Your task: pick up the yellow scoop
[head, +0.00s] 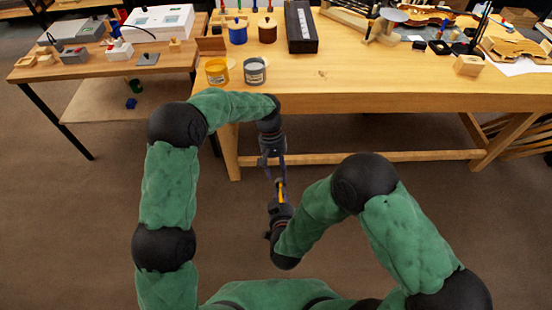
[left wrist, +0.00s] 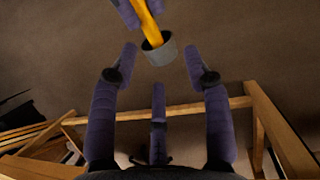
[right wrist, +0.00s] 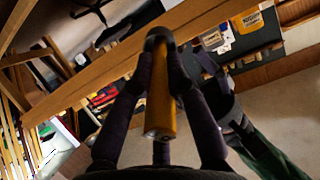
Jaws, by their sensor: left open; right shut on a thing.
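The yellow scoop (head: 281,190) is in my right gripper (head: 280,203), held in the air in front of the bench. In the right wrist view its yellow handle (right wrist: 160,105) lies between the fingers, with a dark end at the top. The left wrist view shows its grey cup (left wrist: 159,51) pointing toward my left gripper (left wrist: 162,52). The left fingers are apart and appear on either side of the cup; I cannot tell whether they touch it. In the head view the left gripper (head: 272,172) is just above the scoop, toward the bench.
The wooden bench (head: 350,92) is beyond my grippers. A yellow jar (head: 217,72) and a grey jar (head: 254,71) stand near its front left edge, with a black case (head: 301,28) behind. A side table (head: 105,62) stands left. Floor is clear below the grippers.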

